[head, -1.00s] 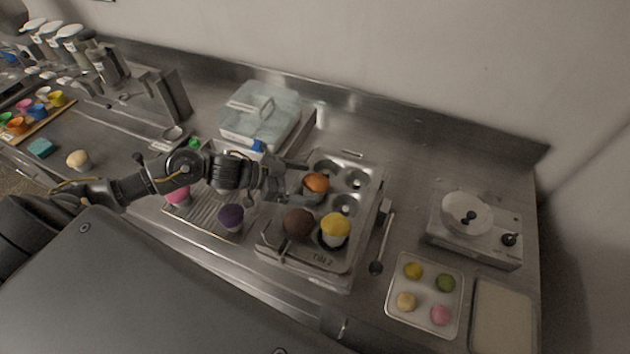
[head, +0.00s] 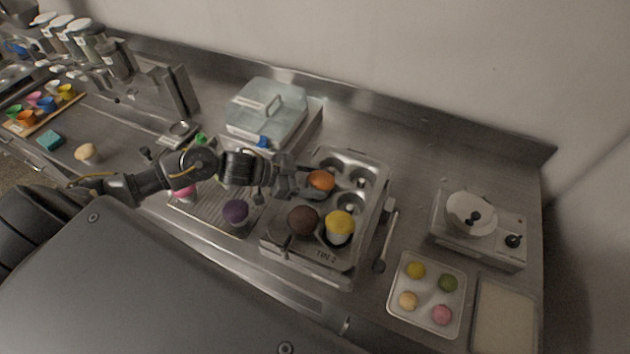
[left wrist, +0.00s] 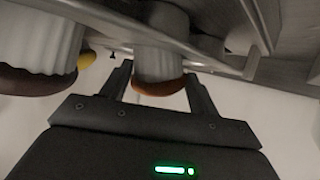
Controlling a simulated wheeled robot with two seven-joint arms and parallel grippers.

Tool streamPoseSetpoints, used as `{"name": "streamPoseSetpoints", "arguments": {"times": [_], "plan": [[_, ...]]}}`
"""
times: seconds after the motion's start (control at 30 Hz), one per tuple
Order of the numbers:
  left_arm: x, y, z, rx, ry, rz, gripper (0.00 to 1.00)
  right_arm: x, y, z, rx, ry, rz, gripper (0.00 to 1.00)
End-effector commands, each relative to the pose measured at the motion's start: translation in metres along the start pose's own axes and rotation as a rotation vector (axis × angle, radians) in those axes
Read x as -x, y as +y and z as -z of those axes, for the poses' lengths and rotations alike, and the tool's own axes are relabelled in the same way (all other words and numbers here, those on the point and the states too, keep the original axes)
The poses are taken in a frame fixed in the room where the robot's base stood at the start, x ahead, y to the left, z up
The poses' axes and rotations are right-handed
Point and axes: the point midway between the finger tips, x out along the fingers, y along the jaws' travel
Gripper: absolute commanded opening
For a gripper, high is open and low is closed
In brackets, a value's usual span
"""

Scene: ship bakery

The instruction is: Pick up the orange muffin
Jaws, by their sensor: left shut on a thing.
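The orange muffin (head: 320,180) is at the left side of the muffin tin (head: 374,222), beside empty cups. In the left wrist view the muffin (left wrist: 158,87) shows its pale wrapper and orange top between my two fingers. My left gripper (head: 308,182) is shut on it from the left. I cannot tell whether the muffin is clear of its cup. A brown muffin (head: 302,221) and a yellow muffin (head: 339,226) sit in the front of the tin. My right gripper is not in view.
A wire rack (head: 215,216) left of the tin holds a purple muffin (head: 235,211) and a pink one (head: 185,191). A lidded clear box (head: 265,112) stands behind. A spatula-like tool (head: 386,245), a small tray (head: 427,296) and a scale (head: 480,232) are right.

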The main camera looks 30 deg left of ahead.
Motion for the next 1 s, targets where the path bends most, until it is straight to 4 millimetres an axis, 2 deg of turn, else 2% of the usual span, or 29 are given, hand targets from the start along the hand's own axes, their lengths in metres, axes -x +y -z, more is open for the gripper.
{"name": "streamPoseSetpoints", "arguments": {"times": [0.17, 0.27, 0.37, 0.57, 0.7, 0.9, 1.0], "plan": [[0.004, -0.001, 0.009, -0.004, 0.002, 0.001, 0.48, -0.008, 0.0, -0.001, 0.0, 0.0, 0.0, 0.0], [0.01, -0.002, 0.021, -0.008, 0.004, 0.002, 0.48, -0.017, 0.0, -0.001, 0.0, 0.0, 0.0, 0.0], [0.029, 0.006, 0.033, -0.007, -0.002, 0.0, 0.48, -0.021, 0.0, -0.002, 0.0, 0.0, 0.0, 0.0], [0.081, 0.029, 0.059, -0.01, -0.008, -0.002, 0.48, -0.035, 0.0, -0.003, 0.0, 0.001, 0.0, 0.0], [0.104, 0.041, 0.056, 0.002, -0.011, -0.001, 0.48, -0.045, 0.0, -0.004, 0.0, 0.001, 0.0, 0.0], [0.12, 0.052, 0.059, 0.0, -0.009, -0.006, 0.48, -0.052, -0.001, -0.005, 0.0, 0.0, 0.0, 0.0], [0.129, 0.054, 0.068, 0.009, -0.005, -0.005, 0.48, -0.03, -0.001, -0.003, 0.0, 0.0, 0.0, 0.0]]}}
